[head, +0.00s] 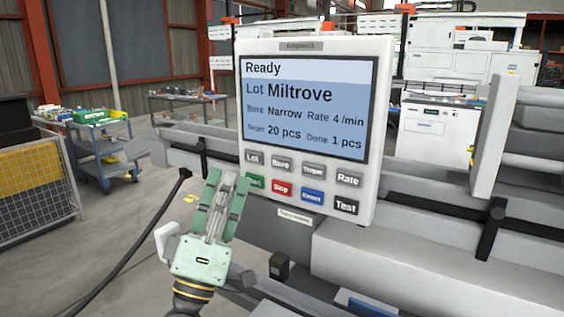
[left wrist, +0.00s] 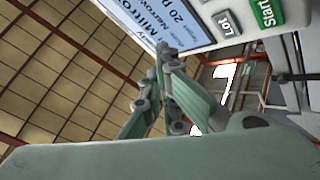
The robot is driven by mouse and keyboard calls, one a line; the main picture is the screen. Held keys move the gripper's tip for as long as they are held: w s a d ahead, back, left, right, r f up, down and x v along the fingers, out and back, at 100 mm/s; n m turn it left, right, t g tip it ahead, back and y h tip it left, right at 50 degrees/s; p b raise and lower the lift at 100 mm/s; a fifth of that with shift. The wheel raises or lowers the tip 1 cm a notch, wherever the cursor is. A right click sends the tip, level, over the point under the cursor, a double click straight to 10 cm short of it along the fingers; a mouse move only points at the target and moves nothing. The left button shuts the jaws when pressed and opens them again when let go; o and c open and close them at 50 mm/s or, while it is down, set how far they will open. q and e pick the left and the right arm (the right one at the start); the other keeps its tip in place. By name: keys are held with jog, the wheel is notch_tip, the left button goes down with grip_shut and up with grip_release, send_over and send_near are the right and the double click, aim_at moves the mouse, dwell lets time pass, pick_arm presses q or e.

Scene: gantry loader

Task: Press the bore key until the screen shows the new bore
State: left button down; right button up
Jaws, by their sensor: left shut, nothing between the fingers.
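The control panel (head: 375,180) stands upright in front of me. Its screen (head: 308,105) reads Ready, Lot Miltrove, Bore Narrow, Rate 4 /min, Target 20 pcs, Done 1 pcs. The grey bore key (head: 281,164) is in the upper key row, between the Lot key (head: 254,158) and the Target key (head: 313,171). In the left wrist view the fingers (left wrist: 165,60) are near the panel's edge; contact cannot be told. My right gripper is not in view.
The red Stop key (head: 282,188), blue Reset key (head: 312,196) and black Test key (head: 345,206) sit in the lower row. Grey machine rails (head: 430,195) run behind the panel. A blue cart (head: 100,148) stands far left. A black cable (head: 140,240) hangs left of my gripper.

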aim_at(282, 164)
pick_arm(q)
jog(key=w+d+b, duration=0.4)
jog(key=w+d, duration=0.1)
jog(key=w, duration=0.2)
jog(key=shift+w+d, duration=0.25)
jog(key=shift+w, duration=0.05)
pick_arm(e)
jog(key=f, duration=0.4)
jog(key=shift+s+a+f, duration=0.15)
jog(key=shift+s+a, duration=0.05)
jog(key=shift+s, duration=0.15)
pick_arm(q)
jog(key=shift+f, duration=0.1)
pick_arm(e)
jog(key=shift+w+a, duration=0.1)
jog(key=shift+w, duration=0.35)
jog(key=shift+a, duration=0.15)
pick_arm(q)
jog(key=shift+w, duration=0.15)
jog(key=shift+w+d, duration=0.25)
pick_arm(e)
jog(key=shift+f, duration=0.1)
